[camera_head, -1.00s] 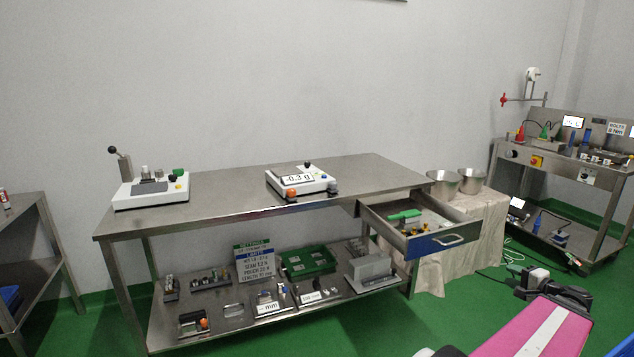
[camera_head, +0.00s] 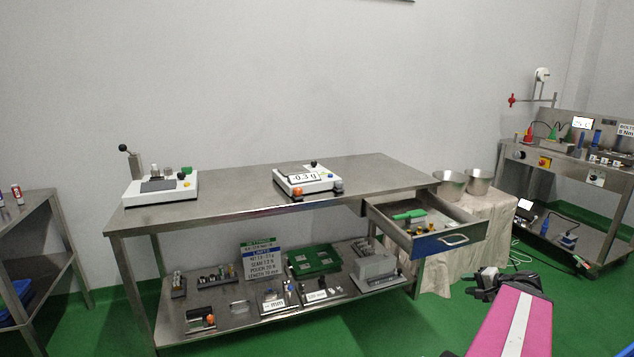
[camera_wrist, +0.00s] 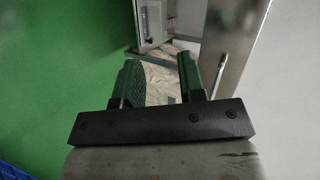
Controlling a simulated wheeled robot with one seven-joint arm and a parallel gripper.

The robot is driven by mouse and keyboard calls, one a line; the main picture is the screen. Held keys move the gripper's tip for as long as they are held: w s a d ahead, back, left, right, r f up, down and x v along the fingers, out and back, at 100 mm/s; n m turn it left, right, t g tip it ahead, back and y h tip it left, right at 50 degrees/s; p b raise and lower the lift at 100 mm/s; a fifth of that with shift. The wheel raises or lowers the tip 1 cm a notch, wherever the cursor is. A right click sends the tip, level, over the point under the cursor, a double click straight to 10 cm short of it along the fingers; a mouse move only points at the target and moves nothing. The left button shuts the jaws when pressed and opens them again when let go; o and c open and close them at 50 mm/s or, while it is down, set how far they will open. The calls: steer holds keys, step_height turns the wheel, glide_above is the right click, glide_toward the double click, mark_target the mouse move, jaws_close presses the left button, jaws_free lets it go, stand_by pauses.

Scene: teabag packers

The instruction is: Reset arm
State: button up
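My gripper (camera_wrist: 160,82) shows in the wrist view with its two dark green fingers apart and nothing between them. Beyond the fingers are a beige cloth (camera_wrist: 163,72) and grey metal parts. In the head view my pink and white arm reaches up from the bottom right. Its dark end (camera_head: 497,281) hangs over the green floor, right of the steel table (camera_head: 375,168) and below the open drawer (camera_head: 452,240). The gripper touches no object that I can see. The fingers are too small to make out in the head view.
The drawer stands pulled out, holding a green item (camera_head: 408,215) and small parts. Two metal buckets (camera_head: 450,186) stand on a cloth-covered stand (camera_head: 490,222). A bench with instruments (camera_head: 560,165) is at the right. A white scale (camera_head: 307,182) sits on the table. The green floor in front is clear.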

steer(key=a+f+n+g+h, duration=0.2)
steer(key=a+f+n+g, duration=0.1)
steer(key=a, duration=0.7)
steer(key=a+f+n+g+h, duration=0.2)
steer(key=a+f+n+g, duration=0.1)
steer(key=a, duration=0.7)
steer(key=a+f+n+g+h, duration=0.3)
steer(key=a+f+n, duration=0.1)
steer(key=a, duration=0.6)
steer(key=shift+s+g, duration=0.25)
steer(key=shift+g, duration=0.05)
steer(key=shift+w+a, duration=0.1)
steer(key=shift+w, duration=0.05)
stand_by(0.5)
